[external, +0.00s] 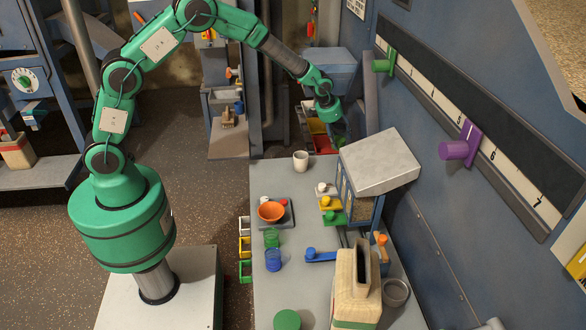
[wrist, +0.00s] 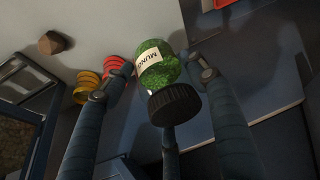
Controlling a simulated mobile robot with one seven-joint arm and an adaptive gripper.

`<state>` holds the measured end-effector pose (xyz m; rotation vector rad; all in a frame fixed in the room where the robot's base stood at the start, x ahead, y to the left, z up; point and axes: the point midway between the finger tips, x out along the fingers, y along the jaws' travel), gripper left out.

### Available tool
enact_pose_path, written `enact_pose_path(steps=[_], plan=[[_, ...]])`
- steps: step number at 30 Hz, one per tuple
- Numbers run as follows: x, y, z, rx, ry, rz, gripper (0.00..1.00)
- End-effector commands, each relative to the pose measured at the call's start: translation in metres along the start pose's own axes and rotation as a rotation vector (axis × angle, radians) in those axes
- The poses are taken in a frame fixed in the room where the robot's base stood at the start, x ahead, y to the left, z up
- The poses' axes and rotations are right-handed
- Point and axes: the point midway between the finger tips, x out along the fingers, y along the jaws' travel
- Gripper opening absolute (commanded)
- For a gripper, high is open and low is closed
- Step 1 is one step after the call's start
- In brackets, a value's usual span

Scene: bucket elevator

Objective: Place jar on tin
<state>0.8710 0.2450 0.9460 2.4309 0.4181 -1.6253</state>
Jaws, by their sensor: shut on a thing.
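The jar (wrist: 158,72) has green contents, a label reading "MUNG" and a black lid. My gripper (wrist: 163,78) is shut on it, with fingers on both sides and another finger behind. In the external view my gripper (external: 338,128) is beyond the far end of the grey table, and the jar is small and dark there. I cannot tell for sure which thing is the tin; a round grey open container (external: 396,292) stands at the table's near right, beside a beige slotted container (external: 358,290).
A green round thing (external: 287,320) is at the front edge. The wall (external: 440,215) bounds the right.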

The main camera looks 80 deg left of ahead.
Motion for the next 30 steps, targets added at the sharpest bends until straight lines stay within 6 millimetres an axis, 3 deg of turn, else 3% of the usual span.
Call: enact_pose_path(steps=[6,11,17,24,30], plan=[[-0.005,0.0,-0.003,0.0,0.003,0.0,0.2],[-0.025,0.0,-0.012,0.0,0.005,0.0,0.2],[-0.074,0.0,-0.033,0.0,0.007,0.0,0.2],[-0.146,0.0,-0.061,0.0,0.005,0.0,0.2],[-0.188,0.0,-0.079,0.0,0.004,0.0,0.2]])
